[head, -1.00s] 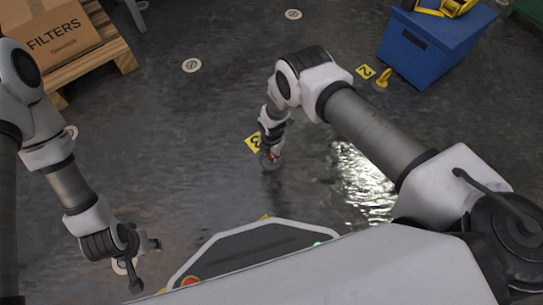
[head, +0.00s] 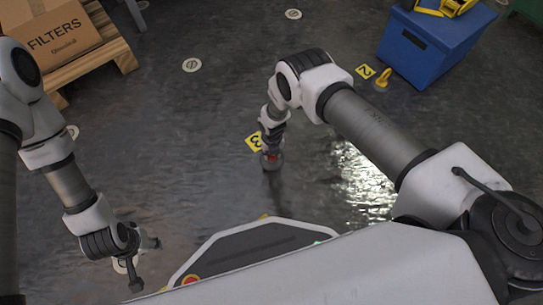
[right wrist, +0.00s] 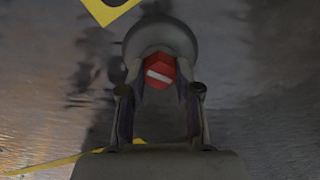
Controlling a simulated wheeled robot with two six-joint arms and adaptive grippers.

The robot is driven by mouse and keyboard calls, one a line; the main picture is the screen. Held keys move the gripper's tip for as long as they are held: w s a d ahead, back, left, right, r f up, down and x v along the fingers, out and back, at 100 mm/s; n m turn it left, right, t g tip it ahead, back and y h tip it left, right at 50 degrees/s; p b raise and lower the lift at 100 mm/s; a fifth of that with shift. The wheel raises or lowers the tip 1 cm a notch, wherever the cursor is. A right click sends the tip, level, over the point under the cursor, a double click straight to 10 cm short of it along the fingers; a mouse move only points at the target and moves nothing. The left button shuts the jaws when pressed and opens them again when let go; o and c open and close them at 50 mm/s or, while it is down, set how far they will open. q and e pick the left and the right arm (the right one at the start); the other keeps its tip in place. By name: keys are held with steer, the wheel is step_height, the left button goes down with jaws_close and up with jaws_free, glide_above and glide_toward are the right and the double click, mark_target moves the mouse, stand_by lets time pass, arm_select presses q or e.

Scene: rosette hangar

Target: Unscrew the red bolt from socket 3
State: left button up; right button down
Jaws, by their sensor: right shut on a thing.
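The red bolt (right wrist: 160,72) shows in the right wrist view as a hexagonal red head with a white bar across it. It sits over a round grey socket (right wrist: 161,36). My right gripper (right wrist: 160,77) is shut on the bolt head, one finger on each side. In the head view the right gripper (head: 271,158) points down to the floor beside the yellow "3" marker (head: 253,142), with a bit of red showing at its tip. The bolt's shank is hidden. My left gripper (head: 146,263) is open and empty at the lower left, with its fingers spread.
A yellow "2" marker (head: 365,71) and a yellow bolt-like piece (head: 383,78) are by the blue bin (head: 428,50) at upper right. A FILTERS box (head: 58,38) stands on a pallet (head: 101,57) at upper left. Open floor with round plates (head: 191,65) lies between.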

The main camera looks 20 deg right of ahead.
steer(key=shift+r, duration=0.15)
steer(key=shift+r+p, duration=2.95)
steer(key=shift+r, duration=0.4)
